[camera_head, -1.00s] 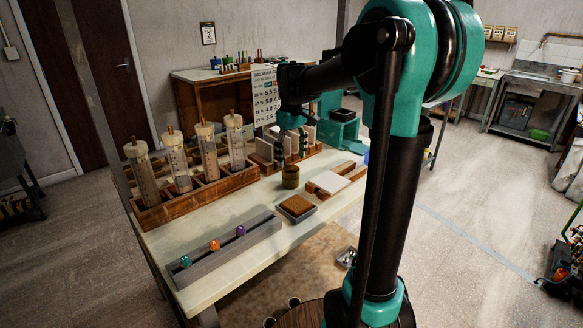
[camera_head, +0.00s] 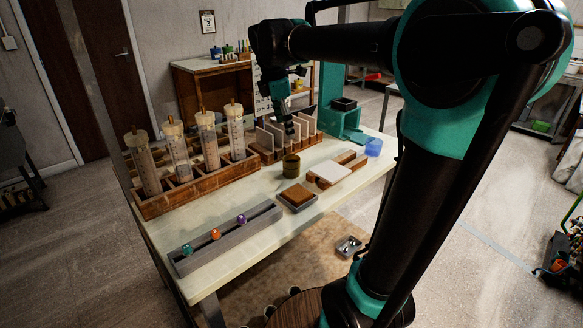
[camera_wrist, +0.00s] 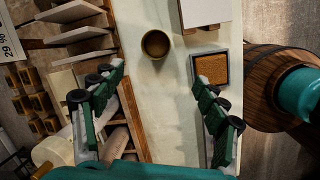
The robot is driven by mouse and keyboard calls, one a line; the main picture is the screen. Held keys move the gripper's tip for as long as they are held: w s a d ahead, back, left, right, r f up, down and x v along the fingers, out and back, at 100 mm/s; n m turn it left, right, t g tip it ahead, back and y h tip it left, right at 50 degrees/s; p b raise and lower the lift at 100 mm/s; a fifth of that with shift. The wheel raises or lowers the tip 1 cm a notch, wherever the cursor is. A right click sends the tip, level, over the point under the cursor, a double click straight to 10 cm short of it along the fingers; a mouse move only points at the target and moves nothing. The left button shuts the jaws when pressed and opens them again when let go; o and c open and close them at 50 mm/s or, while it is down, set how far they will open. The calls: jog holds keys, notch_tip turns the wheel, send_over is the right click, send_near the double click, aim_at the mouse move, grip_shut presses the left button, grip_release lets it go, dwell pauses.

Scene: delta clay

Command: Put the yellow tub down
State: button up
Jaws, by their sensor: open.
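A small dark olive-yellow tub (camera_head: 291,166), round and open at the top, stands upright on the pale worktable (camera_head: 262,228). In the wrist view, the tub (camera_wrist: 156,44) looks empty inside and stands apart, beyond my fingertips. My gripper (camera_head: 291,128) hangs above the table behind the tub, close to the rack of upright slabs. In the wrist view, my gripper's two green fingers (camera_wrist: 157,80) are spread wide with nothing between them. The tub is not touched by either finger.
A slab rack (camera_head: 268,156) and a wooden crate of clear cylinders (camera_head: 190,193) line the back. A grey tray with a brown block (camera_head: 297,197), a white slab (camera_head: 331,172) and a grey rail with coloured balls (camera_head: 205,252) lie nearer. Bare tabletop surrounds the tub.

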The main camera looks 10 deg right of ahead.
jog(key=s+a+n, duration=0.1)
jog(key=n, duration=0.4)
jog(key=n+t, duration=0.2)
jog(key=n, duration=0.1)
send_near(291, 159)
jog(key=shift+h, duration=0.4)
jog(key=f, duration=0.2)
jog(key=d+f, duration=0.1)
jog(key=f, duration=0.4)
jog(key=shift+w+d+f, duration=0.25)
jog(key=shift+w+f, duration=0.1)
jog(key=shift+w, duration=0.05)
jog(key=shift+c, duration=0.4)
jog(key=c, duration=1.4)
jog(key=shift+r, duration=0.1)
